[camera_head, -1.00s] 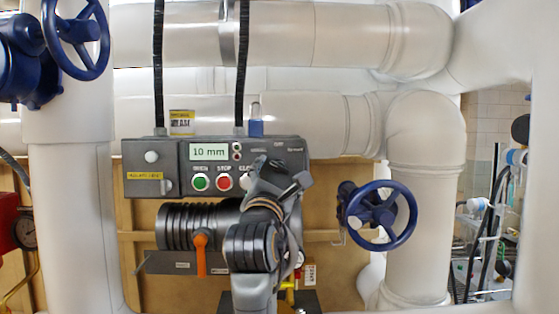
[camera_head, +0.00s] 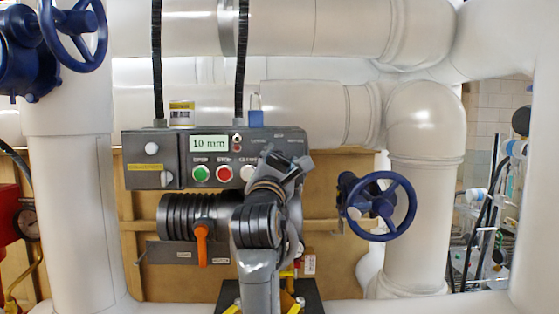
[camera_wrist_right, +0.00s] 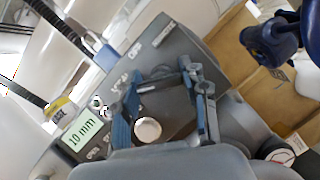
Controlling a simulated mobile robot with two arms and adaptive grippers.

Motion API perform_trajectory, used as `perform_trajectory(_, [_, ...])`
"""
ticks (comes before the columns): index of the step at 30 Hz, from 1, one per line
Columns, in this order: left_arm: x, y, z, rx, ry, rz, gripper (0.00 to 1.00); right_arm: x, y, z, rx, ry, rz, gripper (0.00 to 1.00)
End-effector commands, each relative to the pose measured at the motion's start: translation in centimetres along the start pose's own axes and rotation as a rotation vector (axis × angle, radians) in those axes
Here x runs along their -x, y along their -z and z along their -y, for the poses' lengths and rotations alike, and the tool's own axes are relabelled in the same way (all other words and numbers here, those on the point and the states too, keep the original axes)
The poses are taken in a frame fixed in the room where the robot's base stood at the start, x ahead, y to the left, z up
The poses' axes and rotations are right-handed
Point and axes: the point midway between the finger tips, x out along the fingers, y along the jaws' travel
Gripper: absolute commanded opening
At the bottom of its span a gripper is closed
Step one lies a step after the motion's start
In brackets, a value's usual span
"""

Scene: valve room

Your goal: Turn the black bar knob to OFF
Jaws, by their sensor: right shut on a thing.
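The grey control panel (camera_head: 180,145) carries a green display reading 10 mm, a green button (camera_head: 201,173), a red button (camera_head: 224,173) and a white button (camera_head: 247,172). My right gripper (camera_head: 292,160) is at the panel's right part and covers the place of the black bar knob. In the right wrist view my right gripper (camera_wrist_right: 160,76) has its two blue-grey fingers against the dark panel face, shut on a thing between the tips. The knob itself cannot be made out clearly. The white button (camera_wrist_right: 148,130) shows between the fingers. My left gripper is not in view.
A blue handwheel (camera_head: 381,207) stands right of the panel, another (camera_head: 75,30) at upper left. An orange lever (camera_head: 201,243) hangs below the panel. A blue padlock (camera_head: 256,117) and black cables are at its top. Large white pipes surround it.

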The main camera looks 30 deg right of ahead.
Motion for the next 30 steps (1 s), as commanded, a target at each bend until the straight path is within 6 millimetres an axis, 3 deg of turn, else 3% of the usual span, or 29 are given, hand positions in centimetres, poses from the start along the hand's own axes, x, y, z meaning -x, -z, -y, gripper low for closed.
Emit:
perform_trajectory(11, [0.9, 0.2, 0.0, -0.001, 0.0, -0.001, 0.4, 0.0, -0.1, -0.2, -0.131, 0.054, -0.002, 0.13])
perform_trajectory(30, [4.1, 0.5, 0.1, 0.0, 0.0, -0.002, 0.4, -0.1, -0.1, -0.2, -0.667, 0.279, -0.002, 0.13])
